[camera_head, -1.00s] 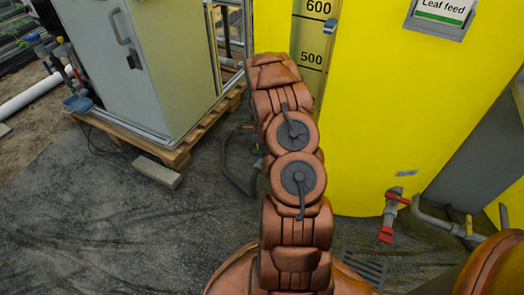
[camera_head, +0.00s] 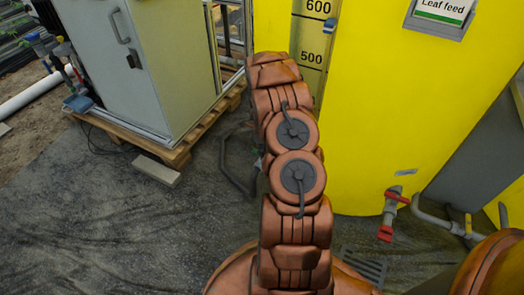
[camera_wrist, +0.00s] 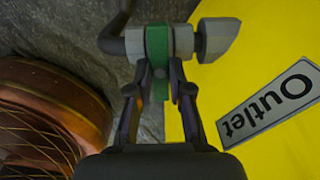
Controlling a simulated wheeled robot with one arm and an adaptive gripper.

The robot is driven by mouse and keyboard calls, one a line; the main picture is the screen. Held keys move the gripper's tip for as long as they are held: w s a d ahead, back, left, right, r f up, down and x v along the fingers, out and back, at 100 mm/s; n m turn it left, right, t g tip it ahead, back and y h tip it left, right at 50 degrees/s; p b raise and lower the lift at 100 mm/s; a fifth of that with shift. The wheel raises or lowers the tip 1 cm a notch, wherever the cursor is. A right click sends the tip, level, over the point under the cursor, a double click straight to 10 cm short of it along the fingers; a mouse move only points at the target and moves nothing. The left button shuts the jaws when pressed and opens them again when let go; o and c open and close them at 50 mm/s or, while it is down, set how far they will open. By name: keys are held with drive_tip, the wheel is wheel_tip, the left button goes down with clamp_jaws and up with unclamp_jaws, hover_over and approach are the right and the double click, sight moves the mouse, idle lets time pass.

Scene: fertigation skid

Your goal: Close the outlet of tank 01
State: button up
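The tank is the tall yellow one (camera_head: 370,140) with a level scale. In the wrist view, its yellow wall carries a sign (camera_wrist: 268,102) reading "Outlet", tilted in the picture. Beside it is a grey valve with a green handle (camera_wrist: 157,42), which stands across the grey pipe in this view. My gripper (camera_wrist: 159,76) is at the lower end of the green handle, its two fingers drawn in close along either side of it. They appear shut on it. In the head view my arm hides the gripper and the valve.
A second valve with a red handle (camera_head: 396,199) sits low on the yellow tank's right side. A grey cabinet (camera_head: 150,60) stands on a wooden pallet (camera_head: 180,155) at the left. A dark pipe (camera_head: 232,170) lies left of my arm. The floor at front left is clear.

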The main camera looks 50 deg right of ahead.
drive_tip(key=o, duration=0.4)
wheel_tip(320, 180, up, 12)
idle(0.7)
idle(0.5)
